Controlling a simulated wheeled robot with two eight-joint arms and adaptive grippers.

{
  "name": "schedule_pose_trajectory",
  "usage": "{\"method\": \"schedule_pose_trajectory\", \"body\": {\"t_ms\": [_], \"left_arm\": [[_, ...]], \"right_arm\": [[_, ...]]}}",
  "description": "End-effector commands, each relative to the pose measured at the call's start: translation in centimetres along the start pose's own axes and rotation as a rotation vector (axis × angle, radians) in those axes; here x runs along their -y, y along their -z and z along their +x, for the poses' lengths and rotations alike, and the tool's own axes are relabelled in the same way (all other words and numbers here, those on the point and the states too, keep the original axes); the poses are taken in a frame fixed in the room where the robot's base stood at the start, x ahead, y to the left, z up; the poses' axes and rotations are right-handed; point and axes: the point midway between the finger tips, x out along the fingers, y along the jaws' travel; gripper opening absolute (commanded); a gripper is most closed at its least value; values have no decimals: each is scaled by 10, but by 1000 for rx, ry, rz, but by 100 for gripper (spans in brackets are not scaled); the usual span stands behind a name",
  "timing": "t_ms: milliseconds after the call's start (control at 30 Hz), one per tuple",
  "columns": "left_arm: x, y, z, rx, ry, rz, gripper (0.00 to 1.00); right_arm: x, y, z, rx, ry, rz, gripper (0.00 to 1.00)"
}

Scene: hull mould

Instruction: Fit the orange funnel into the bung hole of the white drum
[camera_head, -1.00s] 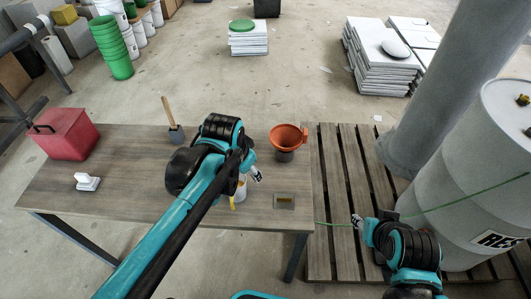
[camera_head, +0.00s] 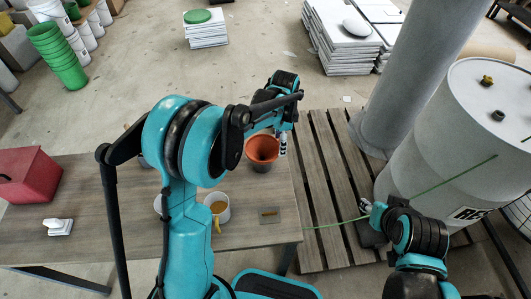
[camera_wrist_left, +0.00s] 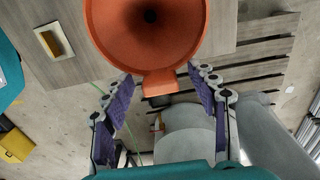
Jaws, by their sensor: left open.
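The orange funnel (camera_head: 262,150) stands upright in a dark holder at the table's right edge. In the left wrist view the funnel (camera_wrist_left: 146,30) fills the top, its wide mouth facing the camera. Its flat tab (camera_wrist_left: 158,84) lies between the fingertips of my left gripper (camera_wrist_left: 161,88), which is open. In the head view my left gripper (camera_head: 283,143) is just right of the funnel. The white drum (camera_head: 440,150) stands on the right, with a yellow fitting (camera_head: 487,80) and a dark fitting (camera_head: 498,115) on top. My right gripper (camera_head: 366,208) is low beside the drum; its jaws are too small to judge.
A grey column (camera_head: 400,80) rises beside the drum. A green line crosses the drum.

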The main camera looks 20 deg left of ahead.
Motion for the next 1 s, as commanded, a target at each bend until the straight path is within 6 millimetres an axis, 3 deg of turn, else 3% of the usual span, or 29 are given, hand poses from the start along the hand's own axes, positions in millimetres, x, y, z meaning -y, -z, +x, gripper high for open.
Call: {"method": "schedule_pose_trajectory", "body": {"t_ms": [233, 500, 833, 1000], "left_arm": [[0, 0, 22, 0, 0, -1, 59], [0, 0, 65, 0, 1, -2, 59], [0, 0, 70, 0, 1, -2, 59], [0, 0, 70, 0, 1, -2, 14]], "right_arm": [[0, -4, 6, 0, 0, 0, 40], [0, -12, 17, 0, 0, 0, 40], [0, -12, 17, 0, 0, 0, 40], [0, -12, 17, 0, 0, 0, 40]]}}
